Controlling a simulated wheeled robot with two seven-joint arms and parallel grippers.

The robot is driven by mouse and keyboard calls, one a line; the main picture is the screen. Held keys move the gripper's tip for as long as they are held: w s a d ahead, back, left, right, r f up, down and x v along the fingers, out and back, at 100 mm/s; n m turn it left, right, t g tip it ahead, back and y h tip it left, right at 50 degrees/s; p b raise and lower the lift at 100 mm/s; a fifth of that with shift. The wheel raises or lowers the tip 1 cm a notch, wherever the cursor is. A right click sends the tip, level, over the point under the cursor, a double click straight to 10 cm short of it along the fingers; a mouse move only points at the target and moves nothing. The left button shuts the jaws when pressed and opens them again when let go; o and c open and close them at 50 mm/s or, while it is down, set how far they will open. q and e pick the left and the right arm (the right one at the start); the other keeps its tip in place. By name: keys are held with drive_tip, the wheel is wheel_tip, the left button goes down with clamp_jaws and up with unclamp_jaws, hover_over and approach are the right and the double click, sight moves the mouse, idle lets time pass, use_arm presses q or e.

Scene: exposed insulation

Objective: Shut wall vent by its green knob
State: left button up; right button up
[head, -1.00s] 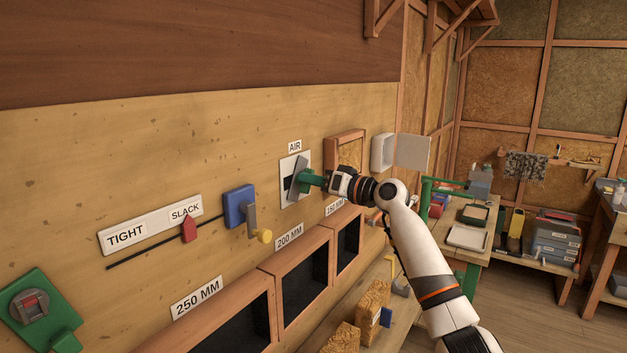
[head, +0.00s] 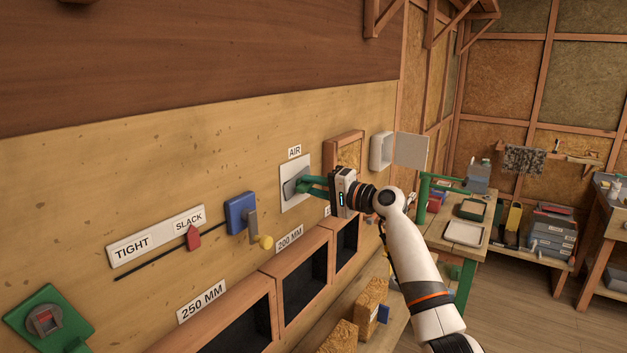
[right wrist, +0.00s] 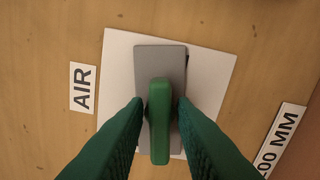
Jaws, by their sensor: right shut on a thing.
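The wall vent is a white square plate (head: 303,170) under the AIR label (head: 294,152), with a grey flap (head: 290,190) on it. The green knob (right wrist: 159,120) stands upright in the middle of the flap. My right gripper (head: 308,184) is shut on the knob, with its green fingers (right wrist: 159,112) on either side of it. My left gripper is not in view.
Wooden-framed bins (head: 302,265) open below. A pale open box (head: 381,151) is on the wall to the right.

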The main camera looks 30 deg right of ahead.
drive_tip(key=shift+m+p, duration=0.55)
drive_tip(key=shift+m, duration=0.55)
drive_tip(key=o, duration=0.7)
drive_tip(key=shift+d, duration=0.1)
drive_tip(key=shift+o, duration=0.2)
drive_tip(key=shift+f, duration=0.1)
drive_tip(key=b+v, duration=0.6)
drive_tip(key=v, duration=0.6)
